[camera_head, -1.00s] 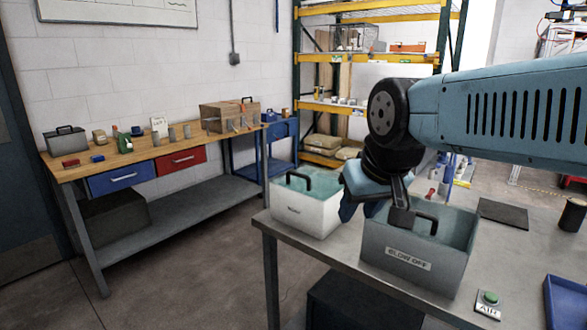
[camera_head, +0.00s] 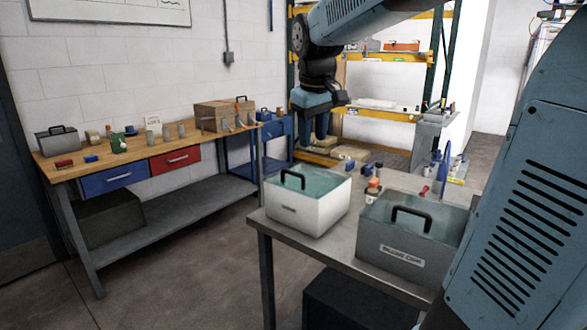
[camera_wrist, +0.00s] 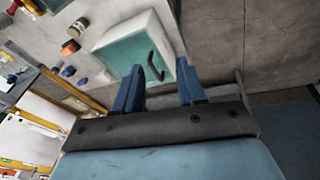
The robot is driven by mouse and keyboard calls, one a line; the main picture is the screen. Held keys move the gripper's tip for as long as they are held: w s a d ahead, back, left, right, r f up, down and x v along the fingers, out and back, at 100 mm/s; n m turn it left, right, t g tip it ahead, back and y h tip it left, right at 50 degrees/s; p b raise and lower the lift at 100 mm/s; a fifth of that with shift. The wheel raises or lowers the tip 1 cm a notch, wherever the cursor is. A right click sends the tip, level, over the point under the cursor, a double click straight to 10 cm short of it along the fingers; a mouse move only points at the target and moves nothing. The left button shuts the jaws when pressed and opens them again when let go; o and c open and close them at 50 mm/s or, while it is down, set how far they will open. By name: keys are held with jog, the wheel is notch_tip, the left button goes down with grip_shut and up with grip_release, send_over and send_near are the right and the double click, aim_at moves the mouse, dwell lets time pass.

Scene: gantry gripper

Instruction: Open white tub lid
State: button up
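The white tub (camera_head: 306,217) stands on the grey metal table, with its teal lid (camera_head: 325,183) on top and a black handle (camera_head: 293,178) on the lid. The wrist view shows the lid (camera_wrist: 122,52) and handle (camera_wrist: 155,66) beyond my fingertips, lying between and left of them. My gripper (camera_head: 312,138) is above the tub, pointing down, with a gap between its blue fingers. In the wrist view, the gripper (camera_wrist: 160,82) is open and empty, apart from the handle.
A grey tub (camera_head: 402,252) with a label and black handle stands right of the white tub. Small bottles and tools (camera_head: 373,190) stand behind them. A wooden workbench (camera_head: 90,160) with drawers is at the left; a yellow shelf rack (camera_head: 375,113) is behind.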

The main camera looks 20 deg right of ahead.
jog(key=w+a+f+n+g+h, duration=0.1)
jog(key=w+a+n+g, duration=0.15)
jog(key=w, duration=1.05)
send_near(295, 173)
jog(key=shift+t, duration=0.35)
jog(key=f, duration=0.2)
jog(key=d+f, duration=0.1)
jog(key=f, duration=0.5)
jog(key=shift+w+d, duration=0.2)
jog(key=shift+w, duration=0.1)
jog(key=c, duration=0.7)
grip_shut()
jog(key=shift+d, duration=0.1)
